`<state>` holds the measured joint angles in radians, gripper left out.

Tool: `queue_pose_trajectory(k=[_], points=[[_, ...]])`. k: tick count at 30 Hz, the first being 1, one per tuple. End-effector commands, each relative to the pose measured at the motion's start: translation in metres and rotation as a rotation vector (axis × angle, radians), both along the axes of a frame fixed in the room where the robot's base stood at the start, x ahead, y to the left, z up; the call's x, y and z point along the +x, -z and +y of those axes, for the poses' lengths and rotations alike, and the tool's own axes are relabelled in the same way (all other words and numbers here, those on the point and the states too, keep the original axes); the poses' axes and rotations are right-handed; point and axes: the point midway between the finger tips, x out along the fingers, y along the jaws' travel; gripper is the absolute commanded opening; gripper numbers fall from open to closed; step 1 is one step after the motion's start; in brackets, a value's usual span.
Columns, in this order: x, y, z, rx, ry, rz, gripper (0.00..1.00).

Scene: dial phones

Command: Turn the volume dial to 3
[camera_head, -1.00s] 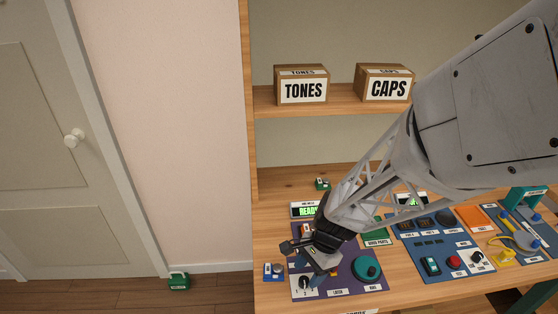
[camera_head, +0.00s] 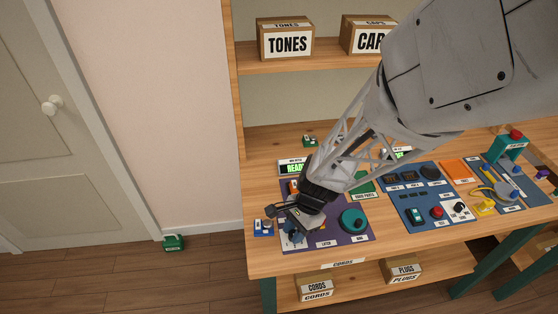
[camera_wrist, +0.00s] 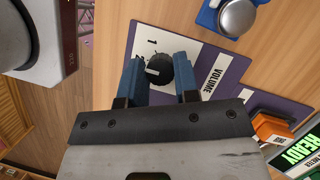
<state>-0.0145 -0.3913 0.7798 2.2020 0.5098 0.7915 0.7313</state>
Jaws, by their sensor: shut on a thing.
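The volume dial (camera_wrist: 159,71) is a round black knob with a white pointer mark. It sits on a white number plate (camera_wrist: 146,44) beside a VOLUME label (camera_wrist: 214,74) on the purple panel (camera_wrist: 235,68). A 1 shows on the plate; other numbers are partly hidden by a finger. The pointer mark lies toward the left finger in the wrist view. My gripper (camera_wrist: 160,76) has its blue fingers on either side of the dial, shut on it. In the head view my gripper (camera_head: 290,226) covers most of the dial.
A teal dial (camera_head: 353,220) stands on the panel to the right. A small blue unit (camera_head: 263,228) with a silver knob, in the wrist view (camera_wrist: 237,17), is close by. A READY meter (camera_head: 292,168) stands behind. A blue panel (camera_head: 405,203) lies farther right.

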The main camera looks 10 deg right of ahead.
Motion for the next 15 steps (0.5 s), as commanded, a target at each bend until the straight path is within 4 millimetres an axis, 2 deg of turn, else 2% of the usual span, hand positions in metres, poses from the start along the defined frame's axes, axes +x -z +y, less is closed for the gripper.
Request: queue_pose_trajectory(k=[8, 15], points=[[0.0002, -0.0001, 0.0001, 0.000, -0.028, 0.000, 0.05], [0.0009, -0.0003, 0.0002, -0.001, -0.129, -0.001, 0.05]])
